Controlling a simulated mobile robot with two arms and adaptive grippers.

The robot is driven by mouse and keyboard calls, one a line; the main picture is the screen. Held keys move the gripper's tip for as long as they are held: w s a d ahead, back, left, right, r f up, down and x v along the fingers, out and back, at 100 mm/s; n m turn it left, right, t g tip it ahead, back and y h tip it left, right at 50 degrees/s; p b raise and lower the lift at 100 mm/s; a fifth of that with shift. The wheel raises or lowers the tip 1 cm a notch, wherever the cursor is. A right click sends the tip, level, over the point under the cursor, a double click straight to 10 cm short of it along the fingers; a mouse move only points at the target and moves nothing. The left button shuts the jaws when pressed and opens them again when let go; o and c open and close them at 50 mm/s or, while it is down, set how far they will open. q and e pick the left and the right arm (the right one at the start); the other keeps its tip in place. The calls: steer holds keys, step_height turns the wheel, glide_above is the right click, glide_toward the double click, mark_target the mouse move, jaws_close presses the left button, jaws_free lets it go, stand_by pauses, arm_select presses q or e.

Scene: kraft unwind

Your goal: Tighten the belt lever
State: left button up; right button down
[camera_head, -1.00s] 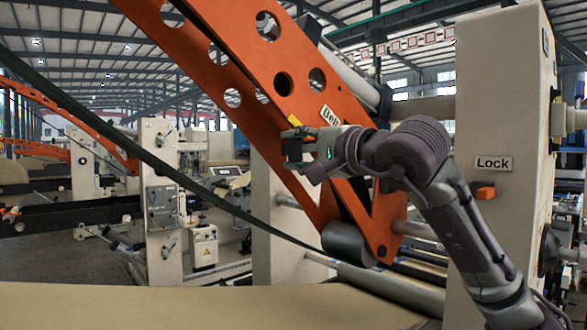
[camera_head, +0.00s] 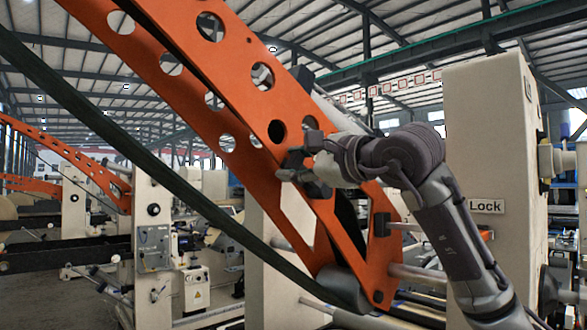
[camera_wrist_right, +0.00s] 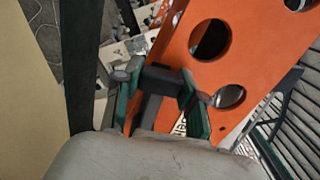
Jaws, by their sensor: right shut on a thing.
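My right gripper (camera_head: 298,160) is at the side of the orange perforated arm (camera_head: 245,105), around its middle. In the right wrist view, the gripper (camera_wrist_right: 157,88) has its green-edged fingers on both sides of a dark grey bar, the belt lever (camera_wrist_right: 150,108), and is shut on it. The lever stands out close against the orange arm (camera_wrist_right: 235,55). In the head view, the gripper covers most of the lever, and the label beside it is hidden. My left gripper is not in view.
A dark green belt (camera_head: 130,148) runs diagonally down to a grey roller (camera_head: 345,287) at the arm's lower end. A cream machine post (camera_head: 490,120) with a "Lock" label (camera_head: 486,206) stands on the right. Other machines stand behind on the left.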

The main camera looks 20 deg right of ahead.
steer(key=shift+r, duration=0.1)
stand_by(0.4)
steer(key=c, duration=0.6)
jaws_free()
steer(key=shift+d, duration=0.1)
steer(key=shift+c, duration=0.2)
steer(key=shift+s, duration=0.1)
steer(key=v, duration=1.1)
steer(key=shift+s+d, duration=0.15)
steer(key=shift+s, duration=0.25)
